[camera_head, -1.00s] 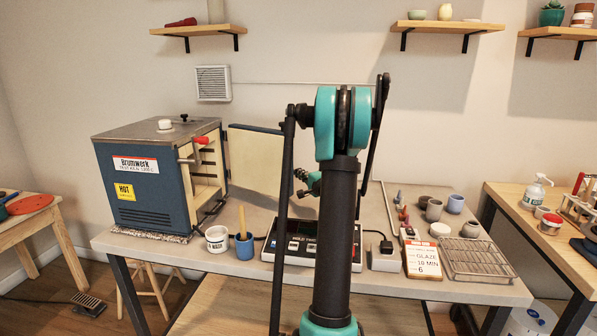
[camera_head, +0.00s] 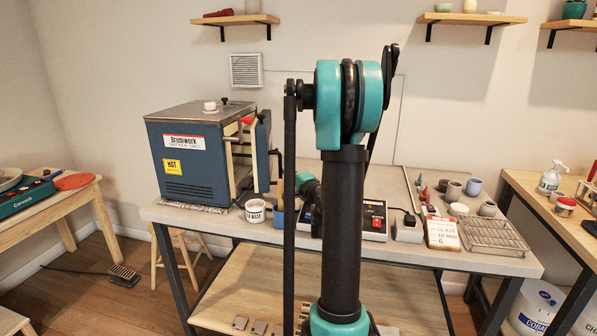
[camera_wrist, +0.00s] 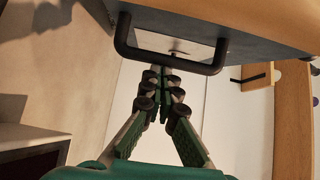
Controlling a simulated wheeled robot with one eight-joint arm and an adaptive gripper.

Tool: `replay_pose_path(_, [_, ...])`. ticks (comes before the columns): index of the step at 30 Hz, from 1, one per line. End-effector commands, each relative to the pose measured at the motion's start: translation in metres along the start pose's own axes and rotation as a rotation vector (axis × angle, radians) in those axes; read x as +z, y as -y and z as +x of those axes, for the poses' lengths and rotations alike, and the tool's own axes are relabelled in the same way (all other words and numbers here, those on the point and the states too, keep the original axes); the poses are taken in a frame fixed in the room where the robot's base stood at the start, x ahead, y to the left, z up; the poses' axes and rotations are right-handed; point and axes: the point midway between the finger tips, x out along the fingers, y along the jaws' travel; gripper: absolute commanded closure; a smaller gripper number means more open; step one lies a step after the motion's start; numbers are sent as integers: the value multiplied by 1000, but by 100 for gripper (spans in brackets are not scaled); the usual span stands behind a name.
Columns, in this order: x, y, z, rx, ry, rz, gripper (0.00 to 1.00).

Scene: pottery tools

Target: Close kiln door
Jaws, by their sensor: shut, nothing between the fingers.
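The blue kiln (camera_head: 187,162) stands at the left end of the table. Its door (camera_head: 263,143) shows almost edge-on in the head view, close to the kiln's right-hand opening, with a gap and pale lining visible between them. A black handle (camera_head: 279,168) is on the door's outer side. In the wrist view the bar handle (camera_wrist: 170,62) crosses in front of the dark door face. My gripper (camera_wrist: 165,77) is shut and empty, its fingertips at the handle; contact cannot be told. In the head view my arm hides most of the gripper.
A white cup (camera_head: 255,211) and a blue cup (camera_head: 279,214) stand on the table below the door. A scale (camera_head: 374,222), a glaze card (camera_head: 442,233) and a wire rack (camera_head: 493,236) lie to the right. A red knob is near the kiln's top edge.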

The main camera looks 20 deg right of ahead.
Motion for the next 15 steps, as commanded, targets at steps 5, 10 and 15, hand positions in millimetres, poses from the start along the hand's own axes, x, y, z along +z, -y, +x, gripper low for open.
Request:
replay_pose_path(5, [20,0,3,0,2,0,100])
replay_pose_path(10, [28,0,5,0,1,0,100])
replay_pose_path(15, [30,0,5,0,0,0,100])
